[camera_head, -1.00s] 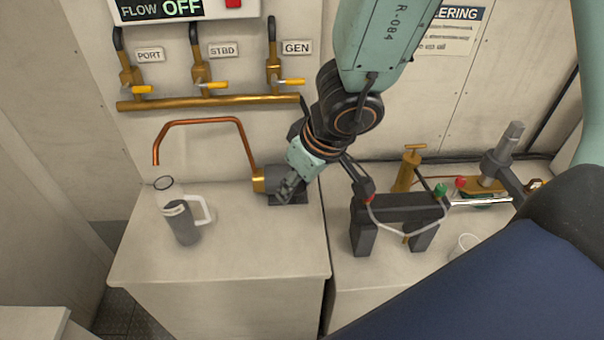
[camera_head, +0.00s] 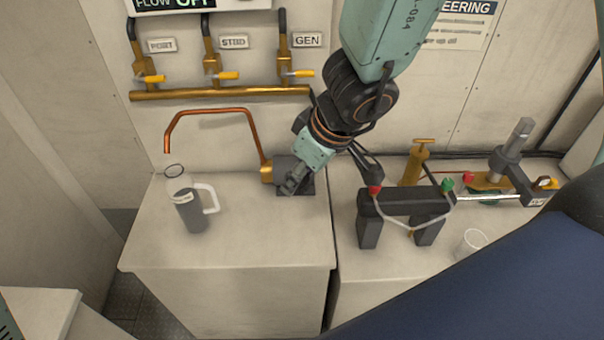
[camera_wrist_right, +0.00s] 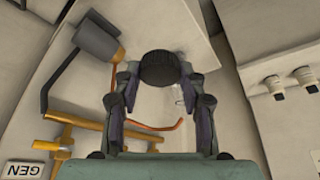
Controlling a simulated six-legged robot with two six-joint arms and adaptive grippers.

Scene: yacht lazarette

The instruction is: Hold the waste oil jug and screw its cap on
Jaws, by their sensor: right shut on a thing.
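The waste oil jug (camera_head: 189,212) stands upright on the left counter in the head view. It has a white handle on its right side, a pale label and dark contents. A clear round piece with a dark rim shows at its top; I cannot tell if it is part of the jug. My right gripper (camera_head: 290,186) is to the right of the jug, apart from it, in front of the grey pump. In the right wrist view my right gripper (camera_wrist_right: 159,82) is shut on a dark, round, ridged cap (camera_wrist_right: 158,66). My left gripper is out of view.
A copper pipe (camera_head: 212,110) arches from the grey pump (camera_head: 308,177) to above the jug. A brass manifold (camera_head: 220,93) with yellow-handled valves runs along the wall. A dark stand (camera_head: 405,204) and a clear cup (camera_head: 472,242) are on the right counter. The left counter's front is clear.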

